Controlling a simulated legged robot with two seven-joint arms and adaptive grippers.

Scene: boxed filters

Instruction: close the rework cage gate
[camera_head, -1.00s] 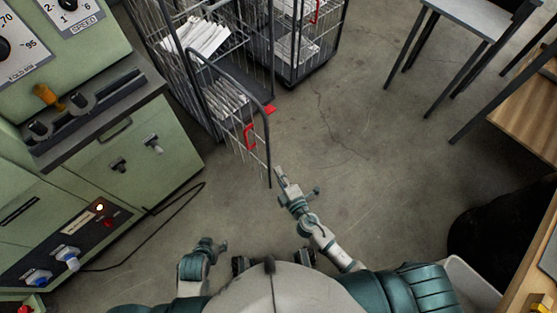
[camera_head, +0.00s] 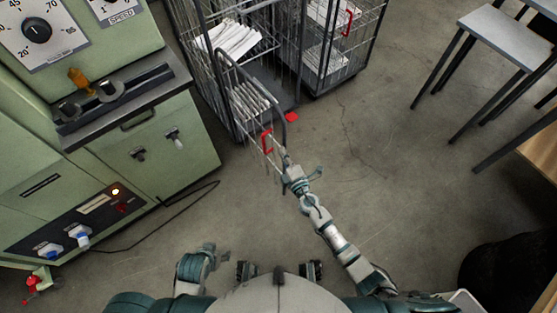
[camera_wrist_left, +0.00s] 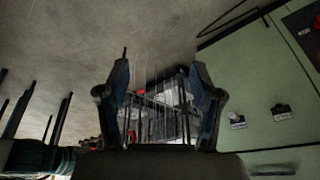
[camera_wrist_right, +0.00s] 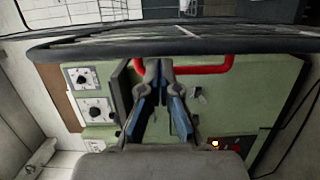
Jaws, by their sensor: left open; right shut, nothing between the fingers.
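The rework cage gate (camera_head: 250,98) is a wire panel with a dark tube frame, swung out from the front of the wire cage (camera_head: 207,75). It carries a red handle (camera_head: 267,141). My right gripper (camera_head: 287,160) is shut and empty at the gate's free edge; I cannot tell whether it touches. In the right wrist view, its fingertips (camera_wrist_right: 166,66) are close to the dark gate tube (camera_wrist_right: 200,45) and the red handle (camera_wrist_right: 205,69). My left gripper (camera_wrist_left: 160,80) is open and empty, low and well away from the gate; the head view shows mainly its arm.
A green machine (camera_head: 100,130) with dials stands left of the cage, a black cable (camera_head: 190,203) on the floor beside it. A second wire cage (camera_head: 345,50) stands behind right. A grey table (camera_head: 508,38) is at the right. Open floor lies between.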

